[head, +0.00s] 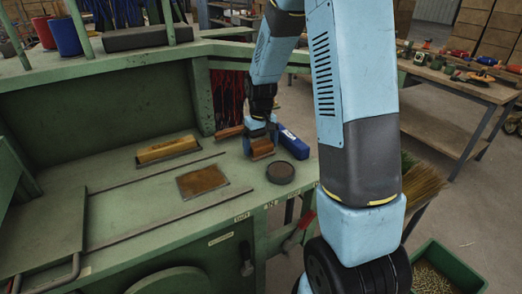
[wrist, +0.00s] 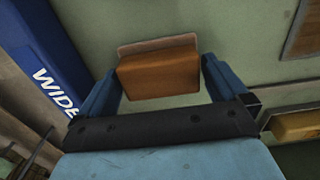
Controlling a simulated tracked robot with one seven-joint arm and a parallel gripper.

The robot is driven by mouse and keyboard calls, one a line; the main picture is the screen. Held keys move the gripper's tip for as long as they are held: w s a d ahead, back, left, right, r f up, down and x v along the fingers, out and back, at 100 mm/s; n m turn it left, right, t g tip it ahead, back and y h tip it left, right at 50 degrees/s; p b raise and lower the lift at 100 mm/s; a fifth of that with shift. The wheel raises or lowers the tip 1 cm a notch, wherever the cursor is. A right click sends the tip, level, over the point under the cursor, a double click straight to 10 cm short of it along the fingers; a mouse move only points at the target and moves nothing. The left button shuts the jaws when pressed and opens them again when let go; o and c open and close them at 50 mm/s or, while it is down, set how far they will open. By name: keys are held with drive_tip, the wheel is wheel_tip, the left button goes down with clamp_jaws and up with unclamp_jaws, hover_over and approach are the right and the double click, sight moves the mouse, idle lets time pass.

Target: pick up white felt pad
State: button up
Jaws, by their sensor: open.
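My gripper (head: 260,138) is open, low over the green bench near its far right corner. In the wrist view my gripper (wrist: 160,68) has one blue finger on each side of a brown wooden block (wrist: 160,77). A pale, thin layer (wrist: 157,44) shows along the block's upper edge; it may be the white felt pad, but its colour looks pinkish grey. The block also shows in the head view (head: 262,149), below my fingers. Gaps show between the fingers and the block. No plainly white pad stands out in either view.
A blue box (head: 293,144) marked WIDE stands close to the right of my gripper. A dark round disc (head: 280,172) lies just in front. A brown plate (head: 202,181) and a yellow-brown wooden block (head: 168,150) lie to the left. A green bin (head: 448,270) is on the floor.

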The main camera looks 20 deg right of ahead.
drive_tip(key=shift+f, duration=0.15)
drive_tip(key=shift+c, duration=0.5)
drive_tip(key=c, duration=0.7)
drive_tip(key=shift+r, duration=0.3)
wheel_tip(320, 180, up, 2)
drive_tip(key=shift+r, duration=0.1)
drive_tip(key=shift+s+r, duration=1.7)
drive_tip(key=shift+s, duration=0.65)
drive_tip(key=shift+s+r, duration=1.7)
drive_tip(key=shift+s, duration=0.6)
drive_tip(key=shift+s+r, duration=1.7)
drive_tip(key=shift+s, duration=0.65)
